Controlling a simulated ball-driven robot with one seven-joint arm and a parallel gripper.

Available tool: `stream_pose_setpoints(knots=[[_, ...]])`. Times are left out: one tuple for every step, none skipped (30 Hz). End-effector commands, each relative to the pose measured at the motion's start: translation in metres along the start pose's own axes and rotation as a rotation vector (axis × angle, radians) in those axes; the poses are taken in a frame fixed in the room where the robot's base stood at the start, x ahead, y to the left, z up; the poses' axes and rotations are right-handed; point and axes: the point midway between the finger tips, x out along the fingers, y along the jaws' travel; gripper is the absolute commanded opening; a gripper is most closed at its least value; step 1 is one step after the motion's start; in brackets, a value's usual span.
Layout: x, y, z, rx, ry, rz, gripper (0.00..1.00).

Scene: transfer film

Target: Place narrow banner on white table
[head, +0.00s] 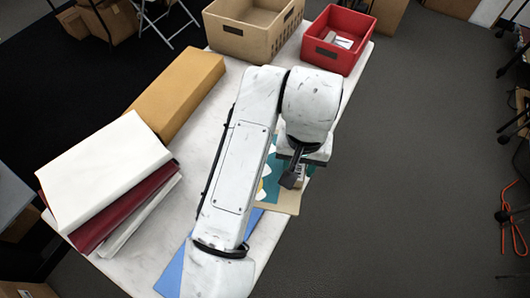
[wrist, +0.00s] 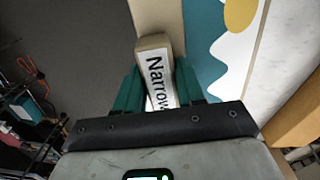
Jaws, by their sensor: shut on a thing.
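The narrow banner (wrist: 210,35) has a teal, white and yellow print and a tan border. A tan block with a white label reading "Narrow" (wrist: 157,82) stands at its edge. My gripper (wrist: 160,84) is shut on this labelled block, with a green finger on each side. In the head view my gripper (head: 292,178) is at the right edge of the white table (head: 212,125). The banner (head: 287,198) shows below it, partly hidden by my arm. I cannot tell whether it touches the tabletop.
A tan crate (head: 250,38) and a red bin (head: 330,58) stand at the far end. A yellow-brown box (head: 180,90) and a stack of white and red boards (head: 105,170) line the left side. A blue sheet (head: 172,275) lies near the front.

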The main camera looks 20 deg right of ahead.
Motion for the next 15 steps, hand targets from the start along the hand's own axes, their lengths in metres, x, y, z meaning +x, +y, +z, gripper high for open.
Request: stream_pose_setpoints(knots=[[0.003, 0.004, 0.011, 0.08, 0.0, -0.007, 0.05], [0.001, 0.007, 0.016, 0.123, -0.002, -0.01, 0.05], [-0.002, 0.01, 0.022, 0.175, -0.006, -0.012, 0.05], [-0.004, 0.012, 0.026, 0.207, -0.008, -0.014, 0.05], [-0.006, 0.013, 0.03, 0.233, -0.011, -0.016, 0.05], [-0.008, 0.015, 0.032, 0.261, -0.013, -0.018, 0.05], [-0.008, 0.015, 0.033, 0.275, -0.014, -0.018, 0.05], [-0.008, 0.015, 0.032, 0.287, -0.015, -0.018, 0.05], [-0.007, 0.014, 0.029, 0.294, -0.017, -0.018, 0.05], [-0.006, 0.012, 0.026, 0.298, -0.017, -0.018, 0.05], [-0.004, 0.01, 0.022, 0.298, -0.018, -0.016, 0.05], [0.0, 0.007, 0.014, 0.298, -0.018, -0.015, 0.05], [0.002, 0.003, 0.009, 0.297, -0.019, -0.016, 0.05], [0.004, 0.0, 0.002, 0.297, -0.02, -0.016, 0.05], [0.009, -0.004, -0.006, 0.296, -0.021, -0.016, 0.05]])
